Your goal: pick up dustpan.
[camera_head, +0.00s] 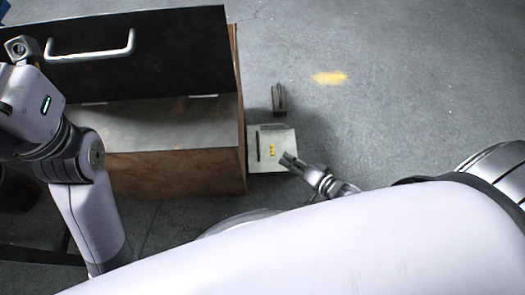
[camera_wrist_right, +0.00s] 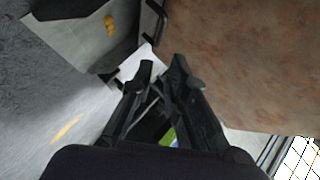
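A pale grey, boxy piece that looks like the dustpan (camera_head: 264,161) is on the floor against the right end of a brown chest. It has a yellow mark and a dark slot or bar on top. A dark upright piece (camera_head: 279,98) stands just beyond it; whether they are joined is unclear. My right gripper (camera_head: 289,158) is over its right side. In the wrist view the grey piece (camera_wrist_right: 75,42) is at upper left, and my right gripper (camera_wrist_right: 161,62) shows a narrow gap between its fingertips, with nothing visibly held. My left gripper is not visible; only its arm shows.
The brown chest (camera_head: 180,172) has its dark lid (camera_head: 150,60) raised, with a metal handle. Its side (camera_wrist_right: 250,60) is close beside my right gripper. Open concrete floor (camera_head: 400,90) with a yellow patch (camera_head: 329,78) lies to the right.

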